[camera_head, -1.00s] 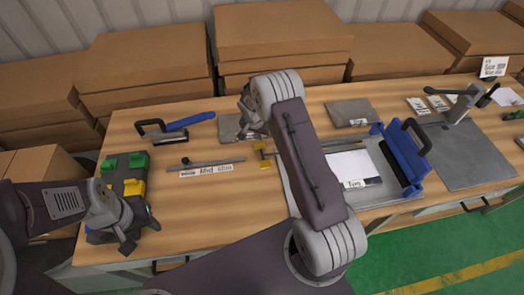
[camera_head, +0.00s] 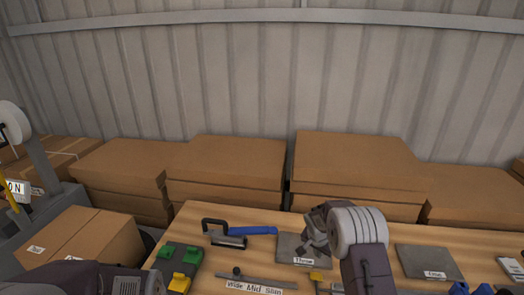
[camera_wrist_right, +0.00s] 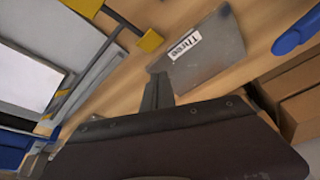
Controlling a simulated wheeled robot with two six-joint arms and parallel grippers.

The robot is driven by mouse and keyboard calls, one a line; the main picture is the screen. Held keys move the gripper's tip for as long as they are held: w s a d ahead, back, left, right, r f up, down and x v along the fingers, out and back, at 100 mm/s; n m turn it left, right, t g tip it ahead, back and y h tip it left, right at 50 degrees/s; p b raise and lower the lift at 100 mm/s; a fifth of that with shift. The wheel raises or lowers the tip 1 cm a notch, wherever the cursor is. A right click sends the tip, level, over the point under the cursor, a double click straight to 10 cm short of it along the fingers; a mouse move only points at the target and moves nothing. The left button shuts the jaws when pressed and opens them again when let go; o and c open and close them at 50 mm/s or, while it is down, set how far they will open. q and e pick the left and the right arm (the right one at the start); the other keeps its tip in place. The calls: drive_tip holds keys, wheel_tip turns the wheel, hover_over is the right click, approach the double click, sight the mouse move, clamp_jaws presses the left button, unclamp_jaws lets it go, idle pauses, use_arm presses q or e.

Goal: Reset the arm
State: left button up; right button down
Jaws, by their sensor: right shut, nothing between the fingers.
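My right gripper (camera_head: 308,246) is over the back of the wooden table, beside the grey plate labelled "Three" (camera_head: 288,247). In the right wrist view its fingers (camera_wrist_right: 158,88) are closed together with nothing between them, and the plate (camera_wrist_right: 205,50) lies beyond their tips. I cannot tell the height of the fingers above the table. My left arm (camera_head: 75,278) enters at the bottom left of the head view; its gripper is out of frame.
A black-handled tool (camera_head: 222,236) and a green and yellow block (camera_head: 178,262) lie to the left. A bar (camera_head: 245,279) has a "Wide Mid Slim" label. Another grey plate (camera_head: 428,262) lies to the right. Cardboard boxes (camera_head: 360,165) stack behind the table.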

drive_tip(key=s+a+r+t, duration=0.1)
drive_tip(key=s+a+r, duration=0.15)
drive_tip(key=r, duration=0.35)
drive_tip(key=s+a+r, duration=0.1)
drive_tip(key=s+r, duration=0.3)
drive_tip(key=r, duration=0.2)
drive_tip(key=s+a+f+n+g+y, duration=0.1)
drive_tip(key=s+n, duration=0.3)
drive_tip(key=s, duration=0.6)
drive_tip(key=s+a+f+n+g+y, duration=0.1)
drive_tip(key=s+a+f+n, duration=0.1)
drive_tip(key=s, duration=0.9)
drive_tip(key=a+n, duration=0.1)
drive_tip(key=n, duration=0.1)
drive_tip(key=shift+a+f+n+g+y, duration=0.25)
drive_tip(key=shift+a+n+g+y, duration=0.05)
drive_tip(key=shift+g, duration=0.1)
